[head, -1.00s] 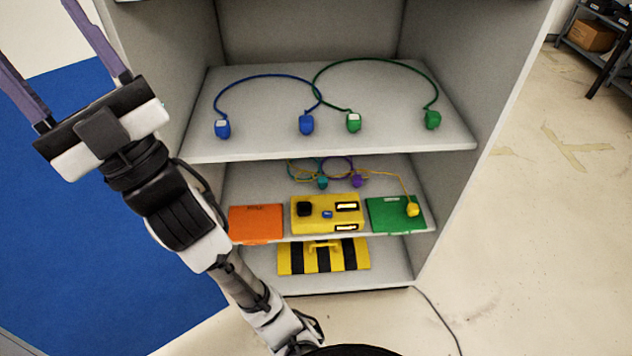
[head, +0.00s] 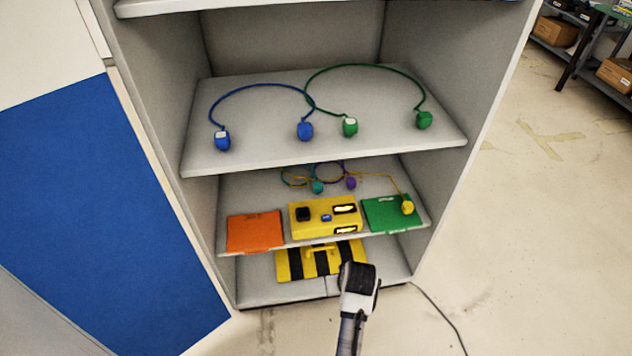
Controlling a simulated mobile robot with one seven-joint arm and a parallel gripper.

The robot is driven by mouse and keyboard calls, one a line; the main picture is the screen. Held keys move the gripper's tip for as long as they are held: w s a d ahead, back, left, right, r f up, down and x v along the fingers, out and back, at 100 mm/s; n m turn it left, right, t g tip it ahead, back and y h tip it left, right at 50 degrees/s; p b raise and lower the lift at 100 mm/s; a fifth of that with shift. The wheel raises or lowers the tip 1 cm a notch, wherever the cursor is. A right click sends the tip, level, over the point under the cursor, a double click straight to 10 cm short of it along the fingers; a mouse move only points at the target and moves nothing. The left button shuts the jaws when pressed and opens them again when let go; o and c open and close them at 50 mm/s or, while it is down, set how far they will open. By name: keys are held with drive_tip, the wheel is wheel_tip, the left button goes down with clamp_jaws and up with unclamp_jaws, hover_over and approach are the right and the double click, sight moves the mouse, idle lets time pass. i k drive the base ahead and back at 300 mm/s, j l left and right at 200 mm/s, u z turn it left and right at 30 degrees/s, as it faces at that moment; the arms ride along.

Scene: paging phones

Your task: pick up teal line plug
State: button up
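A teal plug (head: 318,187) lies toward the back of the middle shelf, at the end of a thin teal cord that loops behind it. A purple plug (head: 351,183) sits just to its right, and their cords cross with a yellow one. The shelf above overhangs them and hides part of the loops.
The middle shelf's front holds an orange panel (head: 255,231), a yellow box (head: 325,217) and a green panel (head: 394,213) with a yellow plug (head: 407,207). Blue (head: 305,130) and green (head: 350,127) plugs lie above. A striped case (head: 295,264) sits below.

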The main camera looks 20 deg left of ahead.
sight(317, 187)
drive_tip(key=i+j, duration=1.1)
